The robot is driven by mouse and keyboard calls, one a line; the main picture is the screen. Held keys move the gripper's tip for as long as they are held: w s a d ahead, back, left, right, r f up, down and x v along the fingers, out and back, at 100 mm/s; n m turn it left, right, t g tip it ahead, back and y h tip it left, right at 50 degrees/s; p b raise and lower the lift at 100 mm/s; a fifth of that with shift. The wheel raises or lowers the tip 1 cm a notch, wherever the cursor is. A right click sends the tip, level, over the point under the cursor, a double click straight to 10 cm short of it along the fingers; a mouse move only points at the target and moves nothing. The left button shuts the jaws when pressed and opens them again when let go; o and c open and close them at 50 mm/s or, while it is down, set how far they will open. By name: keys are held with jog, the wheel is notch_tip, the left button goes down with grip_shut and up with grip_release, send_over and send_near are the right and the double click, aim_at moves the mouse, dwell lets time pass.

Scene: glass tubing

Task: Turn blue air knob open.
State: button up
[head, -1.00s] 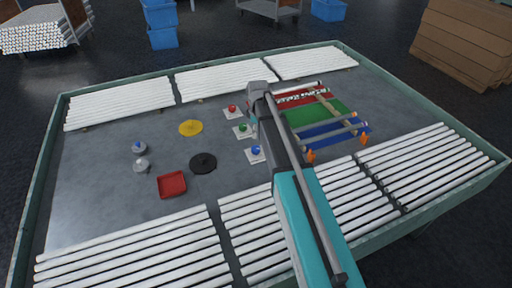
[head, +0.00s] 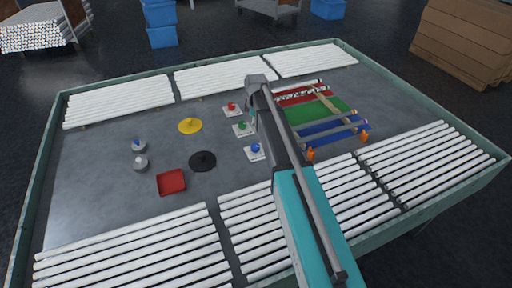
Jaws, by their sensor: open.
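A small grey round knob with a blue mark (head: 138,145) stands on the left part of the table. My gripper (head: 252,118) is far to its right, over the middle of the table near the coloured buttons. Only a small part of it shows beside my arm; its fingertips are largely hidden. Nothing is seen held in it, and it is well apart from the knob.
A second grey knob (head: 140,162) stands just in front of the marked one. Between my gripper and the knobs are a yellow disc (head: 190,126), a black disc (head: 203,161) and a red tray (head: 171,183). Blue (head: 255,148), green (head: 242,126) and red (head: 231,107) buttons stand near my arm.

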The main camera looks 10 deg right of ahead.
aim_at(256, 146)
jog(key=shift+f+b, duration=6.25)
jog(key=shift+f, duration=0.25)
